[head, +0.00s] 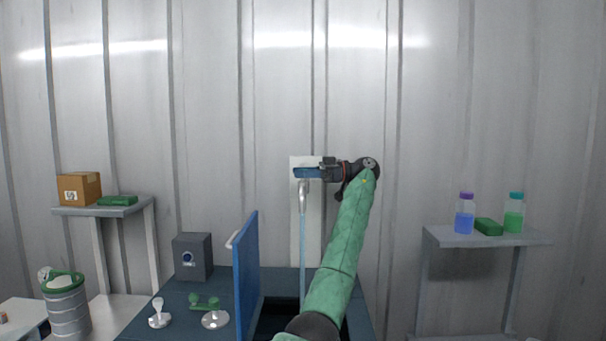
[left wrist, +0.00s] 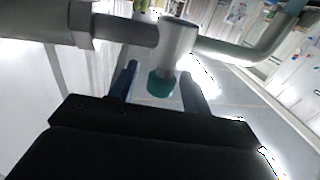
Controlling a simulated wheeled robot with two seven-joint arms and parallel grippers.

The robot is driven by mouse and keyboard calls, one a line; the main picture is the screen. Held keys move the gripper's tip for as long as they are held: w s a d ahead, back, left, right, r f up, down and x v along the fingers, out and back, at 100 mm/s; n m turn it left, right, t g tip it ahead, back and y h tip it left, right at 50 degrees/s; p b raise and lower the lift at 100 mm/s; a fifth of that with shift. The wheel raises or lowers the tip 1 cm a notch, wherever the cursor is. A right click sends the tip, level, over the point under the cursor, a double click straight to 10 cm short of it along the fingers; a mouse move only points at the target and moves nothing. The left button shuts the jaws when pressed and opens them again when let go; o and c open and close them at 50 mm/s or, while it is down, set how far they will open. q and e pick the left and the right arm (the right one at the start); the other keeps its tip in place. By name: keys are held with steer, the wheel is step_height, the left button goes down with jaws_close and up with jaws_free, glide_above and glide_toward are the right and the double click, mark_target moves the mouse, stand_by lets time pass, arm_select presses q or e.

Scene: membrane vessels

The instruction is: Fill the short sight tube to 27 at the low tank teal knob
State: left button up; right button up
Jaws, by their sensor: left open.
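The teal knob (left wrist: 161,84) sits on the end of a grey metal valve body (left wrist: 178,42) in the left wrist view. My left gripper (left wrist: 160,82) is open, with one blue finger on each side of the knob and gaps showing between. In the head view my left gripper (head: 304,173) is at the tap, in front of a white upright panel (head: 312,225), and hides the knob. A thin light-blue column (head: 302,260), which looks like running water, drops from the metal spout (head: 303,195). I cannot make out a sight tube or its scale. My right gripper is out of view.
A blue upright door (head: 247,275) stands left of the column on the dark blue bench (head: 135,328). A grey box (head: 192,257) and small white-based items (head: 215,319) are on the bench. A shelf (head: 460,240) with bottles is at right.

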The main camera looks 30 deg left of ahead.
arm_select(q)
steer(key=b+v, duration=0.2)
steer(key=v, duration=0.5)
steer(key=shift+w+d, duration=0.25)
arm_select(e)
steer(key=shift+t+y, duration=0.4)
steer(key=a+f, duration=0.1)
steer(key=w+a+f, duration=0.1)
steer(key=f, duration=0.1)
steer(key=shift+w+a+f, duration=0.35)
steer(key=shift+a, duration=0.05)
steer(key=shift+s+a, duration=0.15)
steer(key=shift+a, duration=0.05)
